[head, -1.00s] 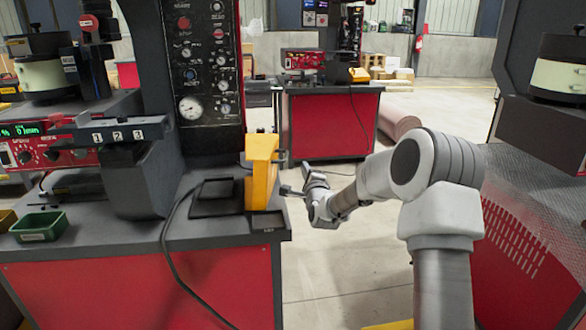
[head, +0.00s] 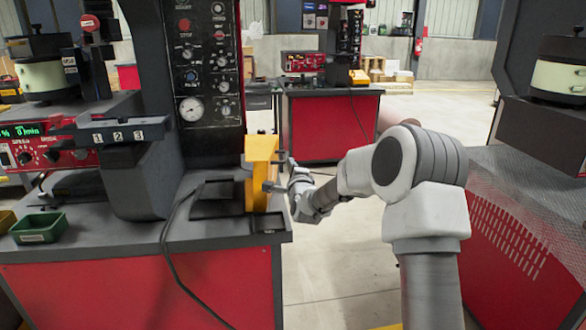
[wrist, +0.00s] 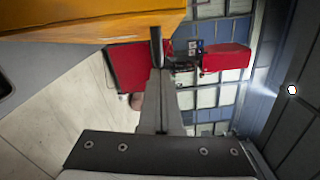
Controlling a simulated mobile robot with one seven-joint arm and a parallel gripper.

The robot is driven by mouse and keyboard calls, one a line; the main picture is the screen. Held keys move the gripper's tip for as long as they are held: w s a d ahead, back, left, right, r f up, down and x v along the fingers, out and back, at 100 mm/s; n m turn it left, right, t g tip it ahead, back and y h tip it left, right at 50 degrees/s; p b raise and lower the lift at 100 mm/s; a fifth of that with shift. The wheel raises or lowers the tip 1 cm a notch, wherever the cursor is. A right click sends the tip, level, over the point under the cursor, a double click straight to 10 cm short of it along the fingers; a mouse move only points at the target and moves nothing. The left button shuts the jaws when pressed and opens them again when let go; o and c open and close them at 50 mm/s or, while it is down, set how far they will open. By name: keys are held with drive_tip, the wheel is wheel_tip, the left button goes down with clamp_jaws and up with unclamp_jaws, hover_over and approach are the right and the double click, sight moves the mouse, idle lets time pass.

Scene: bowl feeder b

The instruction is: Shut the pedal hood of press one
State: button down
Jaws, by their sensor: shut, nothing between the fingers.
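The yellow pedal hood (head: 262,150) stands raised on the right end of the press table in the head view. Its yellow side (wrist: 90,18) fills the upper left of the wrist view. My gripper (head: 272,187) is at the hood's right side in the head view, with its fingers pointing left across the hood's lower part. In the wrist view the shut fingers (wrist: 157,50) overlap the hood's edge; I cannot tell whether they touch it. Nothing is held. The pedal inside the hood is hidden.
The press table (head: 130,245) carries a dark plate, a black cable and a green tray (head: 40,228). The press column with a gauge panel (head: 207,70) rises behind the hood. Open floor (head: 335,260) lies between.

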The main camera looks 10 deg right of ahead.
sight(262, 157)
drive_tip(key=a+r+n, duration=0.1)
drive_tip(key=a, duration=0.1)
drive_tip(key=a+r+n, duration=0.2)
drive_tip(key=a, duration=0.1)
drive_tip(key=a+r+n+b, duration=0.1)
drive_tip(key=a+r+n, duration=0.1)
drive_tip(key=a, duration=0.1)
drive_tip(key=shift+a, duration=0.15)
drive_tip(key=a+f+n+p, duration=0.2)
drive_tip(key=a+n, duration=0.4)
drive_tip(key=a, duration=0.4)
drive_tip(key=a+f+n+p, duration=0.1)
drive_tip(key=a+f+n, duration=0.2)
drive_tip(key=a+n, duration=0.3)
drive_tip(key=shift+a+f+p, duration=0.3)
drive_tip(key=shift+a+p, duration=0.05)
drive_tip(key=shift+a, duration=1.85)
drive_tip(key=shift+r, duration=0.1)
